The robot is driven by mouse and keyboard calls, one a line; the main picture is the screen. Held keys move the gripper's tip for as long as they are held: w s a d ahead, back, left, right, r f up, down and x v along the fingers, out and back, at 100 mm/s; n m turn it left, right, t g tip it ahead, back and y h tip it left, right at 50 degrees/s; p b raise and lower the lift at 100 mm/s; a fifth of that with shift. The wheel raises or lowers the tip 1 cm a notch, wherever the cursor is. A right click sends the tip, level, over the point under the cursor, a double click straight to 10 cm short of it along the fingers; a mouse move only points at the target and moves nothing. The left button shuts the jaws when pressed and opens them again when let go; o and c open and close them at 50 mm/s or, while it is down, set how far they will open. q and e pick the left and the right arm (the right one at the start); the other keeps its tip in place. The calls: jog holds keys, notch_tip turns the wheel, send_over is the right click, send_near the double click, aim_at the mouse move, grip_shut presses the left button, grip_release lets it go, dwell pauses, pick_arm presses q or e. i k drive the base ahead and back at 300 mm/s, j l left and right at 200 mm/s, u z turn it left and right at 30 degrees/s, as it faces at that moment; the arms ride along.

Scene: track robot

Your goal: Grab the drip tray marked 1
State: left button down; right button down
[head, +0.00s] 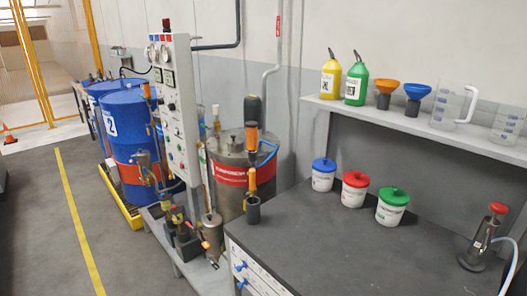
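I cannot make out a drip tray with a readable mark 1. A yellow tray-like base (128,212) lies on the floor under the blue drums at the left; I see no number on it. Neither of my grippers shows in the head view.
A dark-topped workbench (310,235) fills the lower right, with blue-, red- and green-lidded tubs on it. A shelf (420,124) above holds bottles, funnels and jugs. Blue drums (125,125), a control panel (178,105) and a steel drum (228,170) stand left.

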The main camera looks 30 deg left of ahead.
aim_at(156, 211)
jog(key=u, duration=2)
jog(key=i+j+u, duration=0.1)
jog(key=i+u, duration=0.15)
jog(key=i, duration=0.2)
jog(key=i+j+u, duration=0.2)
jog(key=i, duration=1.65)
jog(key=i+z, duration=0.4)
jog(key=i+j+z, duration=0.15)
jog(key=i+z, duration=0.25)
jog(key=i+j+z, duration=0.2)
jog(key=z, duration=0.2)
jog(key=i+j+z, duration=0.25)
jog(key=z, duration=0.2)
jog(key=j, duration=0.1)
